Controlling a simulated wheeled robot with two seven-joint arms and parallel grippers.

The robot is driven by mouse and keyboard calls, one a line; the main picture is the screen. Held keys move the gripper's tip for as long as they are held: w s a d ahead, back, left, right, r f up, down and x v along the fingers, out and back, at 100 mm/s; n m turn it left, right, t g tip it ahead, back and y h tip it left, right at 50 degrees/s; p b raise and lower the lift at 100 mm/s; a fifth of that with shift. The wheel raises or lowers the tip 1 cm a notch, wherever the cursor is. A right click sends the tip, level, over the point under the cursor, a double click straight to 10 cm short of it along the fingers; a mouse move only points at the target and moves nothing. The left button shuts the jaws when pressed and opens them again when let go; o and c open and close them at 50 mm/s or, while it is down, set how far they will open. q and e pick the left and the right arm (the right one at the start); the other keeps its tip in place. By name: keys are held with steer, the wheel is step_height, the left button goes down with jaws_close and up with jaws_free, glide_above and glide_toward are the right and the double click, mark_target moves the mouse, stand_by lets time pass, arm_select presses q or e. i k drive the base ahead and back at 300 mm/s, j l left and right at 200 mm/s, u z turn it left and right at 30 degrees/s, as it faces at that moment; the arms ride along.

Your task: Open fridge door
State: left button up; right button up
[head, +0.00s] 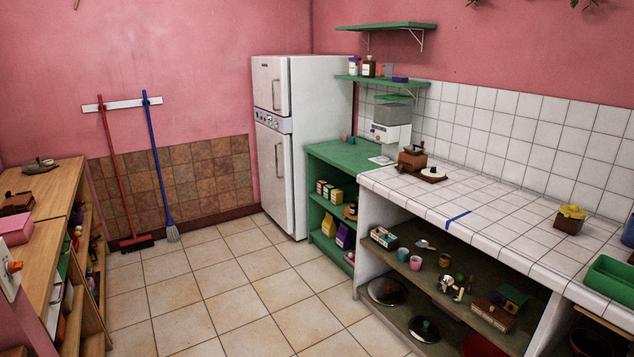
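A white fridge (325,148) stands in the far corner of the room. Its front faces left and has two doors with vertical handles. The small upper door (269,85) and the taller lower door (275,177) both look closed. Neither of my grippers is in view, and the fridge is well away across the floor.
The tiled floor (215,290) is clear up to the fridge. A wooden shelf unit (50,190) stands at left. A green cabinet (345,152) and white tiled counter (480,205) run along the right. A red broom (112,160) and blue broom (155,150) hang beyond.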

mark_target(273, 147)
steer(key=i+j+u, duration=0.1)
steer(key=i+u, duration=0.35)
steer(key=i, duration=0.55)
steer(key=i+l+u, duration=0.2)
steer(key=i+u, duration=0.2)
steer(key=i, duration=0.6)
steer(key=i+z, duration=0.2)
steer(key=i, duration=0.8)
steer(key=i+j+z, duration=0.15)
steer(key=i, duration=0.8)
steer(key=i+z, duration=0.25)
steer(key=i, duration=0.25)
steer(key=i+j+z, duration=0.3)
steer(key=i, duration=0.2)
steer(key=l, duration=0.1)
